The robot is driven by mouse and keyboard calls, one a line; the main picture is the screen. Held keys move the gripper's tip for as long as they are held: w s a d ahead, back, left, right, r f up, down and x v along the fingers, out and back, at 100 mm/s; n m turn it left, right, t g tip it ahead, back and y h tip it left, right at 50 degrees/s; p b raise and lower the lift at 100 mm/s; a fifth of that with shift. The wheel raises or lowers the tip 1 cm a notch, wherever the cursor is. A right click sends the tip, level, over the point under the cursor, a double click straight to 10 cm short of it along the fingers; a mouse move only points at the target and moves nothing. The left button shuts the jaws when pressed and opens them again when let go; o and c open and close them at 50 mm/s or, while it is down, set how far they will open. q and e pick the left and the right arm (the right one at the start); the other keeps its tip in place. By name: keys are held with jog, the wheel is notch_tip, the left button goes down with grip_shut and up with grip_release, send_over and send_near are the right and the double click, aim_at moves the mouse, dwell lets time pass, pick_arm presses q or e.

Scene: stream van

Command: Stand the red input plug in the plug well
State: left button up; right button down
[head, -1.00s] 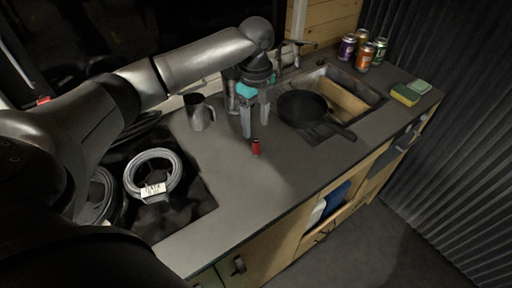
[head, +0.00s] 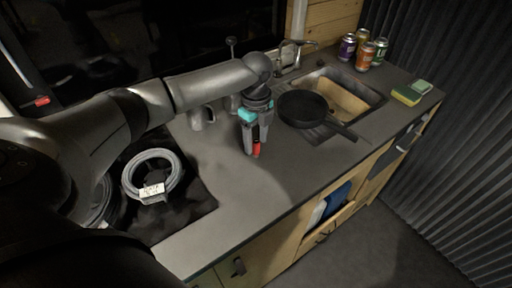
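The red input plug (head: 257,149) stands on the grey counter, left of the sink. My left gripper (head: 254,148) points down over it, with its fingers on either side of the plug. The fingers hide part of the plug, and I cannot tell whether they touch it or are shut on it. I cannot make out a plug well in this view. My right gripper is not in view.
A dark pan (head: 303,108) lies by the sink (head: 357,91), its handle toward the front. A coiled grey cable (head: 136,170) lies on the left. Several cans (head: 365,57) and a sponge (head: 405,96) are at the back right. The front counter (head: 230,208) is clear.

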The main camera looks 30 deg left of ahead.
pick_arm(q)
grip_shut()
jog(key=shift+r, duration=0.1)
dwell(0.5)
